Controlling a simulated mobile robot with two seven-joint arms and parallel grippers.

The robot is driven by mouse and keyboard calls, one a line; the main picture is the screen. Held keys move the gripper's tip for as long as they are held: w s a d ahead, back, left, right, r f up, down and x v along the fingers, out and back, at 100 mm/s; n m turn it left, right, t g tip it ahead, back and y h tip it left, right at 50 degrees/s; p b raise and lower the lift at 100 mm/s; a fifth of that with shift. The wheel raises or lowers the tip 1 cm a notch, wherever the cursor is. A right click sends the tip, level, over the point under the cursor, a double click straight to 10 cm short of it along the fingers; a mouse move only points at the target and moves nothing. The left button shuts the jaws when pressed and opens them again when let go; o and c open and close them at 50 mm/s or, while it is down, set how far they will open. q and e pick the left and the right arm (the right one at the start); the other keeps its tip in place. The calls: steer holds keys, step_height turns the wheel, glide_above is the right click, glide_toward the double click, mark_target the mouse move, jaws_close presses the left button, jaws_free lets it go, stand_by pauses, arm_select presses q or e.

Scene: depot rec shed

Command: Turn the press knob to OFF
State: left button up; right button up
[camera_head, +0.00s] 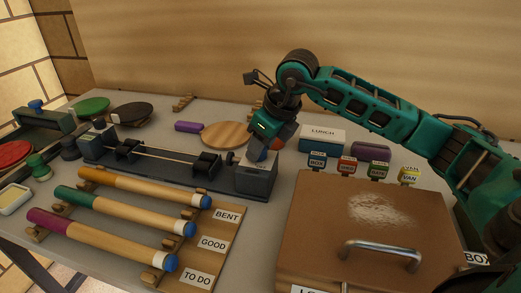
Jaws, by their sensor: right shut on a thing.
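The press (150,170) is a long dark base with a thin pale rod along it and black blocks. At its right end stands a grey box (256,184), with a small pale label on it. My right gripper (266,151) comes down from above onto the top of this box and is shut on the knob there. The gripper covers most of the knob, so its pointer and the setting cannot be read. My left gripper is not in view.
Several cues with blue tips lie on a wooden rack (222,240) labelled BENT, GOOD and TO DO. A brown case (325,225) with a metal handle fills the front right. A blue LUNCH box (322,142), labelled tags and a round wooden board (226,135) stand behind.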

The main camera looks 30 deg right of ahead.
steer(key=n+y, duration=0.1)
steer(key=n, duration=0.2)
steer(key=n+g+y, duration=0.1)
steer(key=n, duration=0.2)
steer(key=shift+w+d+r, duration=0.1)
steer(key=shift+w+d, duration=0.05)
steer(key=shift+d, duration=0.05)
steer(key=n+g, duration=0.1)
steer(key=n, duration=0.2)
steer(key=n+g+y, duration=0.1)
steer(key=n, duration=0.2)
steer(key=shift+w+n+g, duration=0.15)
steer(key=shift+n+g, duration=0.25)
steer(key=o, duration=1.1)
steer(key=shift+c, duration=0.2)
steer(key=v, duration=1.3)
steer(key=shift+p, duration=0.35)
steer(key=shift+a, duration=0.1)
